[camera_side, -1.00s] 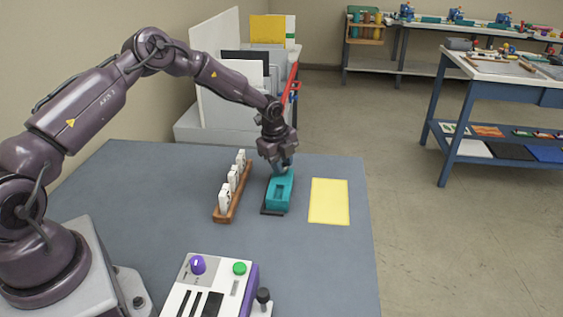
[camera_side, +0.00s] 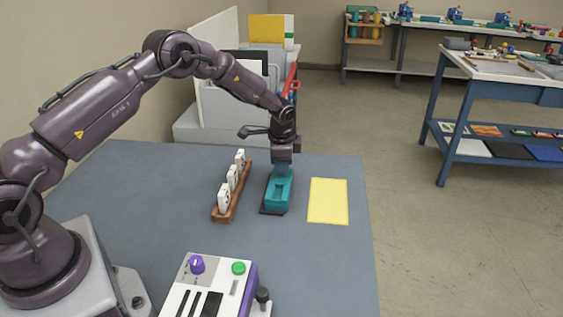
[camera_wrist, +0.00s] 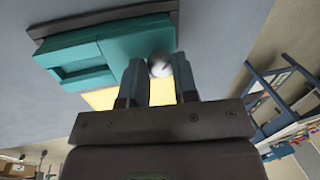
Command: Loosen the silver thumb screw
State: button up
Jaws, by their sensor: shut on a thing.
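The silver thumb screw (camera_wrist: 158,64) shows in the wrist view as a small round metal head at the end of a teal device (camera_wrist: 130,38). My gripper (camera_wrist: 159,78) has one finger on each side of the screw and is shut on it. In the side view the teal device (camera_side: 279,190) lies on its dark base on the grey-blue table. My gripper (camera_side: 282,168) points down at the device's far end. It hides the screw there.
A wooden rack (camera_side: 231,193) with several white pieces stands close to the left of the device. A yellow sheet (camera_side: 328,201) lies to the right. A control panel (camera_side: 210,285) with a purple knob and a green button is at the near edge. White panels (camera_side: 222,70) stand behind.

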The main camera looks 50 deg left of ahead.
jog(key=n, duration=0.3)
jog(key=shift+w+n+g, duration=0.15)
jog(key=shift+n+g, duration=0.25)
jog(key=shift+n+g+y, duration=0.3)
jog(key=shift+n+g, duration=0.1)
jog(key=shift+n, duration=1.5)
jog(key=o, duration=0.9)
jog(key=shift+o, duration=0.2)
jog(key=v, duration=1.3)
